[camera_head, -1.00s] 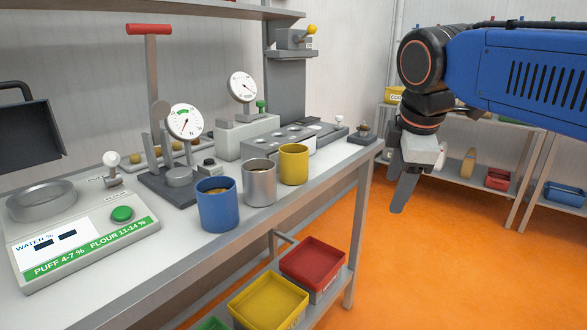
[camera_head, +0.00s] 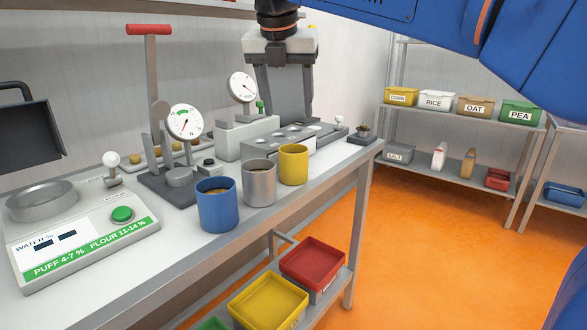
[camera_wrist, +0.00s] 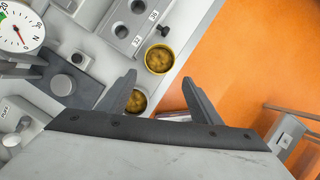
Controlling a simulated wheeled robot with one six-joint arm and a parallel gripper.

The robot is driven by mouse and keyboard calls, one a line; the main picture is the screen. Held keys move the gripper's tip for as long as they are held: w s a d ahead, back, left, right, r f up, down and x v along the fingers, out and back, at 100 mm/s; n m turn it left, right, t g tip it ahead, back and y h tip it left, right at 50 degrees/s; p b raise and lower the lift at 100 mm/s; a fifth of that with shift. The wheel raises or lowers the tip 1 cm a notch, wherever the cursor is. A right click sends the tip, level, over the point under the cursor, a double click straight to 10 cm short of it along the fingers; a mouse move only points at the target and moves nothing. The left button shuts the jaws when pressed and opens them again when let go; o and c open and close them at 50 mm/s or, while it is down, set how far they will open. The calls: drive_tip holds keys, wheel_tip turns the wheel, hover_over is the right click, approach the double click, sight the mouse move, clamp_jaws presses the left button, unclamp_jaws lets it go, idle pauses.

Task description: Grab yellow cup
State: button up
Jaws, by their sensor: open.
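The yellow cup (camera_head: 293,165) stands upright on the metal bench near its front edge, to the right of a grey cup (camera_head: 259,183) and a blue cup (camera_head: 217,204). My gripper (camera_head: 284,118) is open and empty, pointing down above the bench, and in the head view it appears above and behind the cups. In the wrist view the yellow cup (camera_wrist: 159,58) shows from above with brown contents, ahead of my fingertips (camera_wrist: 159,82). Another cup (camera_wrist: 137,101) shows near the left finger, partly hidden by it.
A dial gauge (camera_head: 185,121) and a red-handled press (camera_head: 149,30) stand at left. A grey block with round wells (camera_head: 290,138) lies behind the yellow cup. A scale (camera_head: 80,230) is at front left. Red (camera_head: 312,262) and yellow (camera_head: 268,300) bins sit below the bench. Orange floor is clear at right.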

hover_over(293, 159)
wheel_tip(293, 159, down, 8)
drive_tip(key=shift+w+a+r+x, duration=0.1)
drive_tip(key=shift+w+x, duration=0.1)
drive_tip(key=shift+x, duration=0.9)
drive_tip(key=shift+w+a+r+x, duration=0.1)
drive_tip(key=shift+w+x, duration=0.1)
drive_tip(key=shift+x, duration=0.85)
drive_tip(key=shift+w+a+x, duration=0.1)
drive_tip(key=shift+w+x, duration=0.1)
drive_tip(key=shift+x, duration=0.9)
drive_tip(key=c, duration=0.8)
